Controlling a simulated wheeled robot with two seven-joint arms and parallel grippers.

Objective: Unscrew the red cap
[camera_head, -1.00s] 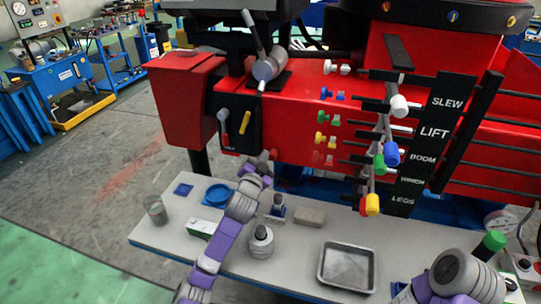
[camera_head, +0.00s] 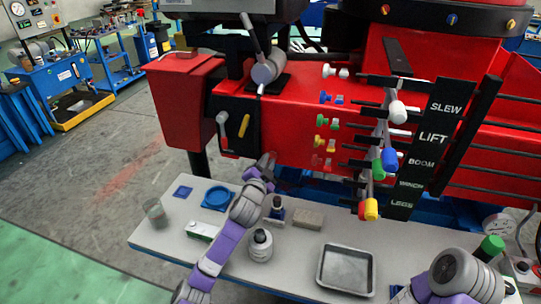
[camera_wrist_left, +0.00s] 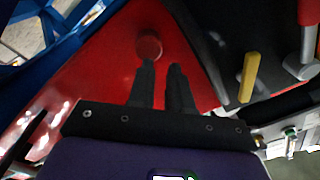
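The red cap (camera_wrist_left: 149,46) is a small round disc on a red sloping surface in the left wrist view. In the head view I cannot make it out against the red crane body. My left gripper (camera_wrist_left: 162,66) points at the red surface, with two dark fingers apart and nothing between them. The cap lies just beyond the tips, more in line with the left finger in the picture. In the head view the left gripper (camera_head: 268,165) is at the lower edge of the red body, right of the black panel. My right gripper is not in view.
A yellow lever (camera_wrist_left: 249,75) and the black panel are beside the gripper. Red valve fittings (camera_head: 323,161) and the lever rack (camera_head: 390,150) are further right. Below, a grey bench (camera_head: 300,250) holds a metal tray (camera_head: 345,270), a blue dish (camera_head: 217,197) and bottles (camera_head: 260,245).

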